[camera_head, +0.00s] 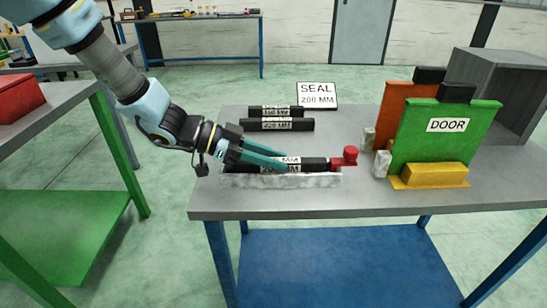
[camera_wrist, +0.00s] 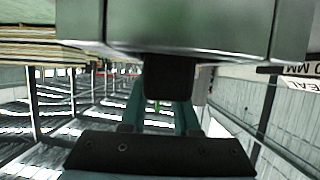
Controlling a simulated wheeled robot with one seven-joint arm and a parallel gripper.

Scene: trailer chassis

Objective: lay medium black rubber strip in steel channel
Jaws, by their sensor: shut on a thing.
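A black rubber strip (camera_head: 312,164) with a white label lies lengthwise along the steel channel (camera_head: 280,181) near the table's front edge. The label is partly covered and I cannot read it fully. My gripper (camera_head: 286,162) reaches in from the left, its teal fingers shut on the strip. In the wrist view a dark block, seemingly the strip (camera_wrist: 170,78), sits at the fingers (camera_wrist: 163,100). The channel's front wall hides the strip's lower side, so I cannot tell whether it is fully seated. Two more black strips (camera_head: 276,124) (camera_head: 276,111) lie behind.
A red stop with a knob (camera_head: 350,156) stands at the channel's right end. A green door panel (camera_head: 440,140) and orange panel (camera_head: 400,112) stand to the right, with a yellow block (camera_head: 434,174) in front. A "SEAL 200 MM" sign (camera_head: 317,95) stands at the back.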

